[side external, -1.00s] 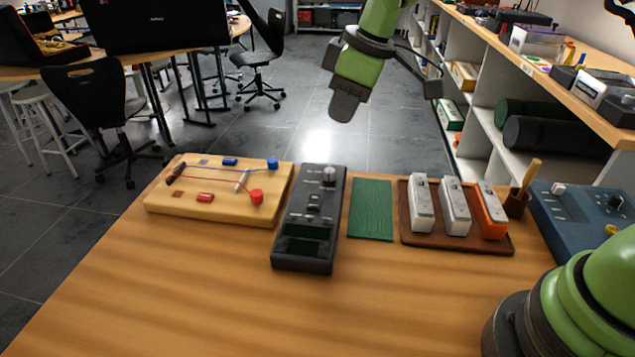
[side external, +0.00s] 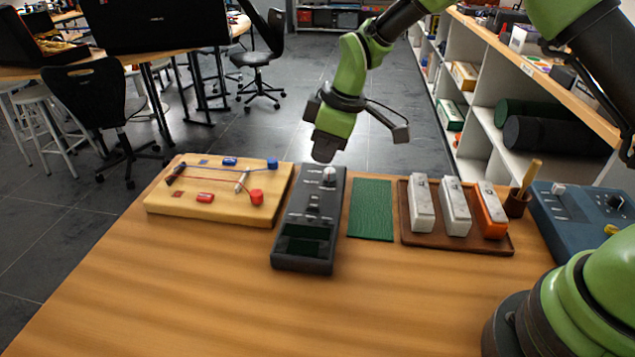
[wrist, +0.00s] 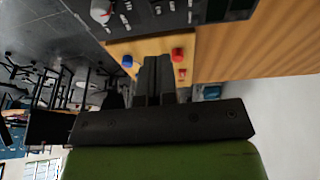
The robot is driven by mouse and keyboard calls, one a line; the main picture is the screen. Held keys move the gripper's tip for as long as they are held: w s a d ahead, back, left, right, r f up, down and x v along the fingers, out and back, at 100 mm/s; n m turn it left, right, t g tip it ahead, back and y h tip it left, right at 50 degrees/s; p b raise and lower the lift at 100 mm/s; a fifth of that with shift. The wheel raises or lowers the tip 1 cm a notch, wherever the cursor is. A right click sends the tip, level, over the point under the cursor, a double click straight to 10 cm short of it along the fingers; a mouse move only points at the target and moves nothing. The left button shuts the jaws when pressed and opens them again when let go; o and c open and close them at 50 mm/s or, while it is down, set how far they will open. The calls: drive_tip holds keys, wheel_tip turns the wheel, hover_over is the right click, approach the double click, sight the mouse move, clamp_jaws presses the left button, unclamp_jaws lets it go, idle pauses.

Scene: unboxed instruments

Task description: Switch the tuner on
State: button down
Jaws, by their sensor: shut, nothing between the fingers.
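The tuner appears to be the dark box (side external: 309,216) with a knob, switches and a dark display, lying on the table in the side view. It also shows at the top of the wrist view (wrist: 170,18), with its light knob (wrist: 101,10) at the top left. My gripper (side external: 323,156) is just above the tuner's far end, close to the knob (side external: 328,173); I cannot tell whether it touches. In the wrist view the fingers (wrist: 158,62) are together and empty. I cannot read the tuner's switch position.
A wooden board with wires (side external: 215,190) lies left of the tuner. A green mat (side external: 370,209) lies right, then a brown tray (side external: 455,243) with pedals, a small cup (side external: 516,204) and a blue box (side external: 580,220). The table's front is clear.

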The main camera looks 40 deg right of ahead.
sight(314, 195)
drive_tip(key=x, duration=0.6)
drive_tip(key=shift+s+d+f, duration=0.15)
drive_tip(key=shift+d+f, duration=0.1)
drive_tip(key=shift+f, duration=0.1)
drive_tip(key=shift+d+f, duration=0.1)
drive_tip(key=shift+f, duration=0.7)
drive_tip(key=shift+w+d+f, duration=0.1)
drive_tip(key=shift+w+f, duration=0.15)
drive_tip(key=shift+f, duration=0.15)
drive_tip(key=shift+s, duration=0.1)
drive_tip(key=shift+s+a+r, duration=0.25)
drive_tip(key=shift+s+a, duration=0.25)
drive_tip(key=shift+a, duration=0.05)
